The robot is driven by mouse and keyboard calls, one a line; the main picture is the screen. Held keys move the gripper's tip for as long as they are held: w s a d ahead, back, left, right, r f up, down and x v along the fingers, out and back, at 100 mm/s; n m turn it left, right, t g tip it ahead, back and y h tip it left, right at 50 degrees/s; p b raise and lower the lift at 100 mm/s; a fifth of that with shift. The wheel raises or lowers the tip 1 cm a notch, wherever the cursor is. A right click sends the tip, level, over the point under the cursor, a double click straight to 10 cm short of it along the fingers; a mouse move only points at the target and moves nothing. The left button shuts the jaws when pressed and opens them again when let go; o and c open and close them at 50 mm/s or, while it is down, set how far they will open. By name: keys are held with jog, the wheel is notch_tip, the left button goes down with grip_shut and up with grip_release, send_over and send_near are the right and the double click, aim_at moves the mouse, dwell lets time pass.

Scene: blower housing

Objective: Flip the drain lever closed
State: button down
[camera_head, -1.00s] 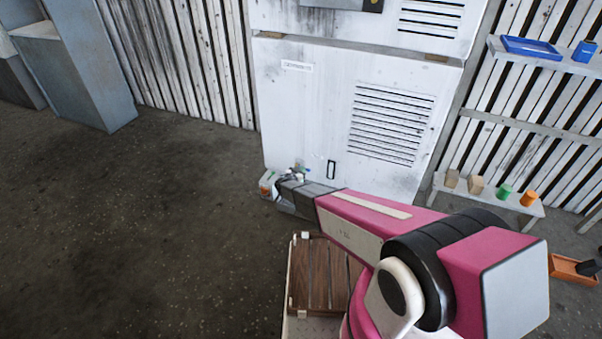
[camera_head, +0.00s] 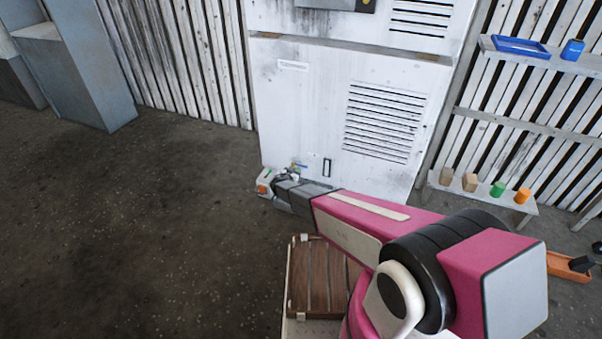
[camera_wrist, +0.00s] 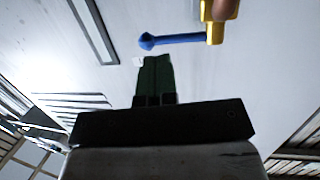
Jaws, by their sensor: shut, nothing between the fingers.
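The drain lever (camera_wrist: 172,39) is a blue bar with a knobbed end, in the wrist view. It lies nearly level in the picture and joins a brass valve body (camera_wrist: 215,25) at its right end. My gripper (camera_wrist: 157,60) has dark green fingers shut together with nothing between them. The fingertips are just below the lever in the wrist view, near its knobbed end; I cannot tell whether they touch it.
The white blower housing (camera_head: 300,110) has louvres and a dark narrow slot (camera_head: 327,168) near the valve. A wooden slatted surface (camera_head: 318,280) lies below my arm. Shelves at the right hold a blue tray (camera_head: 520,47) and small blocks. The floor at left is clear.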

jog(key=s+d+v, duration=0.1)
jog(key=v, duration=0.9)
jog(key=s+d+r+g, duration=0.3)
jog(key=d+r, duration=0.1)
jog(key=d, duration=0.3)
jog(key=s+d+r+g+h, duration=0.1)
jog(key=s+d+r+g, duration=0.2)
jog(key=d+r, duration=0.3)
jog(key=s+d+r+g, duration=0.3)
jog(key=d, duration=0.5)
jog(key=s+d+r+n+g+y, duration=0.2)
jog(key=s+d+r+n+y, duration=0.1)
jog(key=s+r, duration=0.3)
jog(key=s+d+r+n+g+y, duration=0.2)
jog(key=s+d+r+y, duration=0.3)
jog(key=s, duration=0.5)
notch_tip(320, 180, up, 3)
jog(key=shift+f+n+g+y, duration=0.15)
jog(key=shift+n+g+y, duration=0.15)
jog(key=shift+n+y, duration=0.15)
